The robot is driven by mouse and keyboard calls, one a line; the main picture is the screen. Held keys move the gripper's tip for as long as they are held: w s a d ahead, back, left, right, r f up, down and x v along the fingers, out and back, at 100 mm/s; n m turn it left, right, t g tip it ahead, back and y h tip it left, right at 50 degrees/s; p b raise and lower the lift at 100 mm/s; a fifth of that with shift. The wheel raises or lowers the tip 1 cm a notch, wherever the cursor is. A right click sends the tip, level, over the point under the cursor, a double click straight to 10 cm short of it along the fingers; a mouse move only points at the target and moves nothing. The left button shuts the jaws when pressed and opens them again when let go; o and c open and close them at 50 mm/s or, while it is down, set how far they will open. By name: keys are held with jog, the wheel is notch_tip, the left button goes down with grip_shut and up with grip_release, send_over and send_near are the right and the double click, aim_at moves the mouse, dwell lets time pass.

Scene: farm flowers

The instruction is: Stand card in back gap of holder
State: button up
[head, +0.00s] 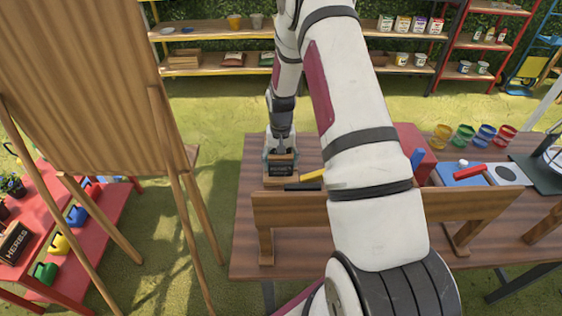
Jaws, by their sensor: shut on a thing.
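A wooden holder (279,182) stands on the left part of the brown table. A dark card with pale lettering (282,170) shows upright at the holder, facing me; the lettering is too small to read surely. My gripper (281,153) points down just above and behind this dark face. It is shut on a card, but its fingertips are small and partly hidden. I cannot tell whether the held card is the lettered one or another behind it, nor which gap it is in.
A wooden rail (280,208) runs along the table's near side. A yellow item (312,175) and a flat black item (302,187) lie right of the holder. A red box (413,146) and coloured jars (464,137) stand further right. A large easel board (80,80) rises at left.

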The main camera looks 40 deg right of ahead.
jog(key=shift+f, duration=0.1)
jog(key=o, duration=1.1)
jog(key=shift+o, duration=0.2)
